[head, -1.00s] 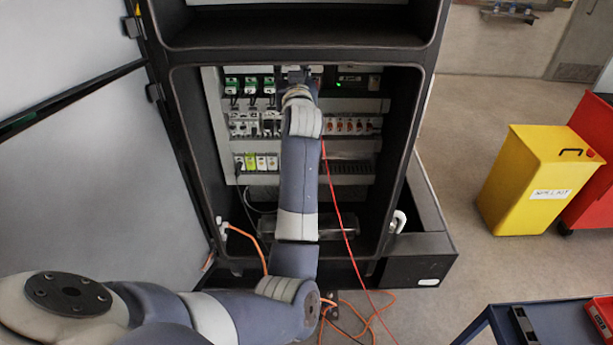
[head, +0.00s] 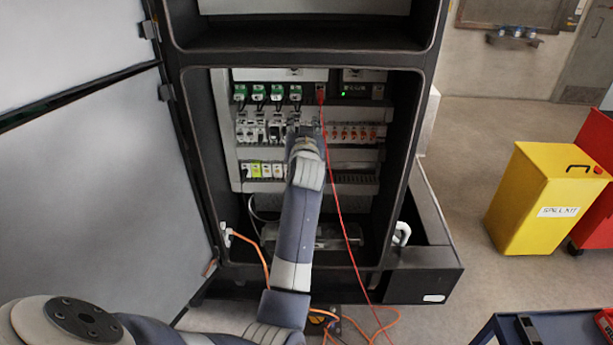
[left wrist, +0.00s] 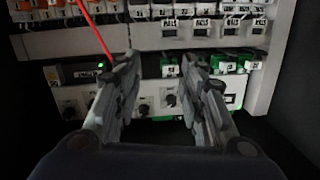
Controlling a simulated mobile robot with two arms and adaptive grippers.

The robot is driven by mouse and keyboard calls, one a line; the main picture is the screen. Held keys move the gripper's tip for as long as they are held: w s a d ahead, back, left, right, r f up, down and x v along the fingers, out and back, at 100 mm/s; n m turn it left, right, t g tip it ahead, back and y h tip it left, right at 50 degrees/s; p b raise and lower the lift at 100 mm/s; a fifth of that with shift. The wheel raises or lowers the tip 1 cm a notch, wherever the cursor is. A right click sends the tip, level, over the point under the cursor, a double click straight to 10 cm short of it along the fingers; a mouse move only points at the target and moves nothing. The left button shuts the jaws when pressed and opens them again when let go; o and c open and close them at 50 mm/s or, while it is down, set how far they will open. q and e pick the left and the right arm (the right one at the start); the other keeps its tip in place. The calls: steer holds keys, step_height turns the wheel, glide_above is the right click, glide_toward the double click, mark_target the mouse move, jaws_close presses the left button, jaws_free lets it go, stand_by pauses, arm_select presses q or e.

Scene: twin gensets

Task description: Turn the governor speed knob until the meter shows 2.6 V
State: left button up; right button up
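My left gripper (head: 298,130) is at the middle row of modules in the open cabinet (head: 398,170). In the left wrist view its two fingers (left wrist: 161,75) stand apart with nothing held between them. Two dark round knobs on a pale panel show in the gap, one on the left (left wrist: 143,110) and one on the right (left wrist: 170,100). Another knob (left wrist: 70,110) lies left of the fingers. The labels are too small to tell which is the governor speed knob. No meter reading is legible. My right gripper is not in view.
A red lead (head: 334,185) hangs from the upper row, just right of my arm. A green light (head: 343,94) glows on a black unit. The cabinet door (head: 85,170) stands open at left. A yellow spill-kit bin (head: 545,200) stands at right.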

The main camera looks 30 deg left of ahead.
arm_select(q)
step_height(320, 180, down, 12)
steer(key=s+d+m+h+b, duration=0.1)
steer(key=d+b, duration=0.1)
steer(key=b, duration=0.1)
steer(key=shift+s+r+g+h, duration=0.15)
steer(key=shift+s+g+h, duration=0.2)
steer(key=shift+g+h, duration=0.05)
steer(key=shift+d, duration=0.1)
